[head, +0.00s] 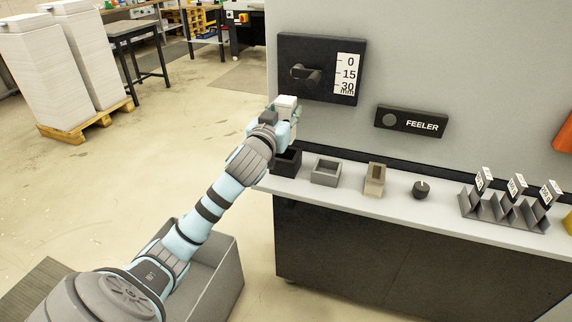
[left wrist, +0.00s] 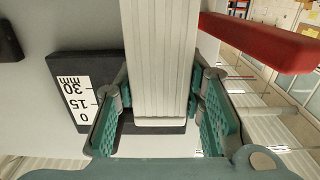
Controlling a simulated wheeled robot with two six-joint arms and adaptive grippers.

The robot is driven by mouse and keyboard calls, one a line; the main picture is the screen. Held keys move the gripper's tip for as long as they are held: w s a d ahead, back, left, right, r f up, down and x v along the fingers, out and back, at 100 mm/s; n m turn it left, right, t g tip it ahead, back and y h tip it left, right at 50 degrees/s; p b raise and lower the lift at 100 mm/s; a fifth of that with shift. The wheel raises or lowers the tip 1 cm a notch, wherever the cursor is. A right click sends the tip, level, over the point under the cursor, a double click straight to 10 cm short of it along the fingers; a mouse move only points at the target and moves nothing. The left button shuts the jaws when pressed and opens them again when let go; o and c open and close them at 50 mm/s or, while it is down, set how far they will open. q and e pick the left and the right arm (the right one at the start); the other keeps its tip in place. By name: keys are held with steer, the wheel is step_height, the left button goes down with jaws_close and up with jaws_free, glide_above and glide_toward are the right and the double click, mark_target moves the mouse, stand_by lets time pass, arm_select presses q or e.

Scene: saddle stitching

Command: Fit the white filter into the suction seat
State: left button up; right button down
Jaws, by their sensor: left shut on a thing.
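The white filter (head: 286,101) is a pale block in my left gripper (head: 283,114), above the left end of the shelf. In the left wrist view the filter (left wrist: 160,60) shows as a long ribbed white block between the teal finger pads of my left gripper (left wrist: 160,108), which is shut on it. A black open-topped holder (head: 287,163) stands on the shelf below the gripper, partly hidden by my arm. I cannot tell for certain whether it is the suction seat. The filter is apart from it. My right gripper is not in view.
The shelf also holds a grey open box (head: 325,172), a tan holder (head: 375,179), a black knob (head: 421,189) and a rack (head: 505,209) with several cards. On the wall behind are a dial panel (head: 318,69) and a FEELER block (head: 411,121). A red bar (left wrist: 262,42) shows in the left wrist view.

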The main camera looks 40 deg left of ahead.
arm_select(q)
step_height(320, 180, down, 9)
steer(key=shift+r+b, duration=0.1)
steer(key=shift+b, duration=1.05)
steer(key=shift+r, duration=0.1)
steer(key=o, duration=1.2)
steer(key=p+v, duration=0.1)
steer(key=v, duration=1.1)
